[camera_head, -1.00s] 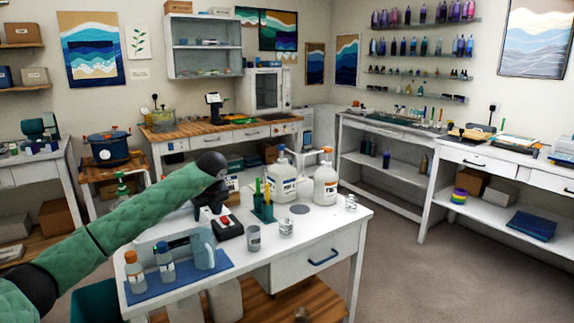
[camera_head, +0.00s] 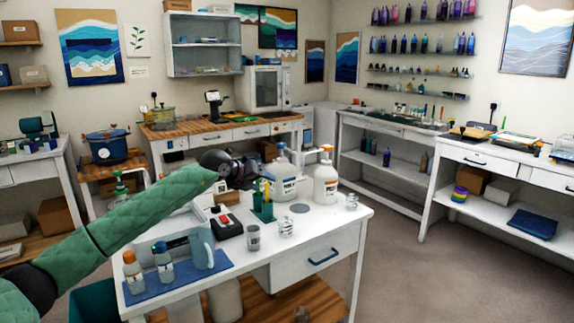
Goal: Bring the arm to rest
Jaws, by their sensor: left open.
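My left arm, in a green quilted sleeve, comes in from the lower left of the head view. It reaches over the white work table (camera_head: 320,232). My left gripper (camera_head: 250,177) is open above the table, near the green holder with pens (camera_head: 262,208) and left of the white jugs. From this view I cannot tell whether it touches the pens. I see nothing held in it. My right gripper is not in view.
A grey cup (camera_head: 253,237), a clear jar (camera_head: 287,227) and a black device with a red button (camera_head: 226,225) stand nearby. A blue mat (camera_head: 183,284) holds two bottles and a grey-blue pitcher (camera_head: 202,248). The table's right front is clear.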

